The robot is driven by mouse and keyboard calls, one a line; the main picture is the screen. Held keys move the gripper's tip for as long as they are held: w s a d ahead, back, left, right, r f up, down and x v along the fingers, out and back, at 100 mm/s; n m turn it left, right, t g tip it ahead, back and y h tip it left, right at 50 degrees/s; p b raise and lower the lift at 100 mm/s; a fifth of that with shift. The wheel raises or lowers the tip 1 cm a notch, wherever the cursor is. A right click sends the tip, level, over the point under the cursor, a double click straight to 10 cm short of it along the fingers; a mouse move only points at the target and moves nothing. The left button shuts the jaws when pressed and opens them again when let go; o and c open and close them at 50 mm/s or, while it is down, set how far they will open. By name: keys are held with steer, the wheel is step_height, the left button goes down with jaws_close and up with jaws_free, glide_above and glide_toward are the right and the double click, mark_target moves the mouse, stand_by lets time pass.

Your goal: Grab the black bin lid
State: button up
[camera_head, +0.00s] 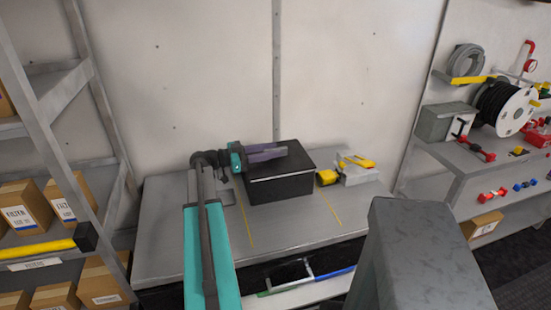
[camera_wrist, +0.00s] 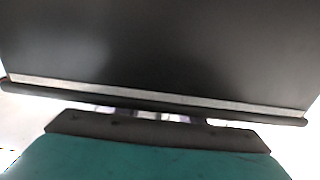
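The black bin (camera_head: 280,186) stands on the grey workbench, with its flat black lid (camera_head: 296,164) on top. In the wrist view a broad dark surface, which looks like the lid (camera_wrist: 165,45), fills the upper part, with a pale strip along its near edge. My gripper (camera_head: 282,150) is at the lid's back left, its purple fingers pointing right across or just above it. Whether they touch the lid is unclear. In the wrist view only small purple bits of the fingers show beyond my teal wrist, so the finger gap is hidden.
A yellow tape measure (camera_head: 327,177) and a grey-and-yellow item (camera_head: 356,168) sit right of the bin on the workbench (camera_head: 215,252). Shelves with cardboard boxes (camera_head: 25,207) stand at left. A second bench at right holds a cable reel (camera_head: 512,110) and a grey box (camera_head: 444,122).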

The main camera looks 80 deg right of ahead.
mark_target(270, 149)
jaws_close()
steer(key=shift+r, duration=0.15)
stand_by(0.4)
steer(key=shift+r+b, duration=0.85)
steer(key=shift+r, duration=0.65)
steer(key=s+a+r+b, duration=0.1)
steer(key=s+a+b, duration=0.1)
steer(key=a, duration=0.5)
steer(key=s+a+b, duration=0.2)
steer(key=a, duration=0.6)
steer(key=shift+a+r, duration=0.2)
steer(key=shift+r, duration=0.15)
